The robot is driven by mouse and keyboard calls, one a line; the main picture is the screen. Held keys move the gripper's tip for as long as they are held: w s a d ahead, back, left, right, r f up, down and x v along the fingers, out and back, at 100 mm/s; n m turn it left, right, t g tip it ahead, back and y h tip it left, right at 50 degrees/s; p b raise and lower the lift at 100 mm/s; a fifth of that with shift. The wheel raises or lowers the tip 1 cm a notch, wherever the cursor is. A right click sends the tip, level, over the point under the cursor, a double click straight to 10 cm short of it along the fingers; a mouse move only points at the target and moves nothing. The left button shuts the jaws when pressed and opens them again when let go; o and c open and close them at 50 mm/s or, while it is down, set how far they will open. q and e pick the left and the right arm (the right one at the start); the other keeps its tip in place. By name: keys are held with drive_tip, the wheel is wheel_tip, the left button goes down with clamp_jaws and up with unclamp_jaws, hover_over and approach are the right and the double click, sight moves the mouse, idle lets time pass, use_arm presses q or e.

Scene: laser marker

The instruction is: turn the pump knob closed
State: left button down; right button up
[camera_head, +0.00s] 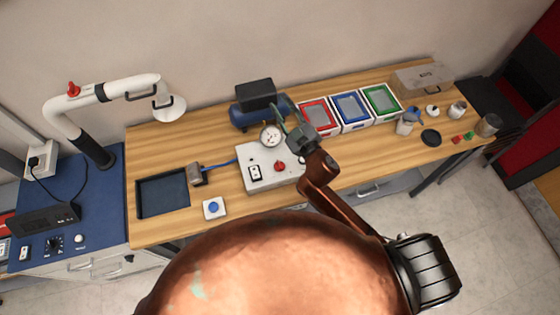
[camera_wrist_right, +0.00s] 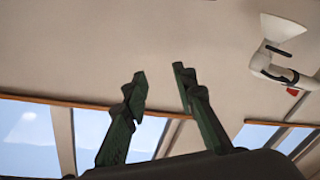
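A red knob (camera_head: 279,166) sits on top of a white control box (camera_head: 262,185) in the middle of the wooden bench. A round dial gauge (camera_head: 271,135) stands at the box's back edge. My right gripper (camera_head: 281,122) is above and behind the box, close to the gauge in the picture, and clear of the red knob. In the right wrist view my right gripper (camera_wrist_right: 160,72) has its two dark green fingers apart with nothing between them. The knob does not show in that view. My left gripper is not in view.
A blue compressor (camera_head: 243,117) stands behind the box. Red (camera_head: 318,114), blue (camera_head: 350,109) and green (camera_head: 380,102) trays line the back right. A white extraction arm (camera_head: 115,91) with a red handle (camera_head: 73,90) rises at left. A dark tray (camera_head: 163,193) lies on the bench.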

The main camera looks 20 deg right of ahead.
drive_tip(key=s+a+r+n+g+y, duration=0.2)
drive_tip(key=a+r+n+y, duration=0.35)
drive_tip(key=a, duration=0.25)
drive_tip(key=s+a+r+n+g+y, duration=0.1)
drive_tip(key=a+r+n+y, duration=0.4)
drive_tip(key=a, duration=0.4)
drive_tip(key=s+a+f+n+g+y, duration=0.3)
drive_tip(key=s+a+f+n+g, duration=0.1)
drive_tip(key=s+a+n+g, duration=0.6)
drive_tip(key=n+g+h, duration=0.5)
drive_tip(key=n+h, duration=0.2)
drive_tip(key=h, duration=1.1)
hover_over(280, 164)
drive_tip(key=shift+m, duration=0.25)
wheel_tip(280, 164, down, 22)
drive_tip(key=shift+w+a+r+p, duration=0.1)
drive_tip(key=shift+r+p, duration=0.05)
drive_tip(key=shift+p, duration=0.15)
drive_tip(key=shift+d+f, duration=0.2)
drive_tip(key=shift+f, duration=0.1)
wheel_tip(280, 164, down, 7)
drive_tip(key=shift+a+p, duration=0.1)
drive_tip(key=shift+p, duration=0.7)
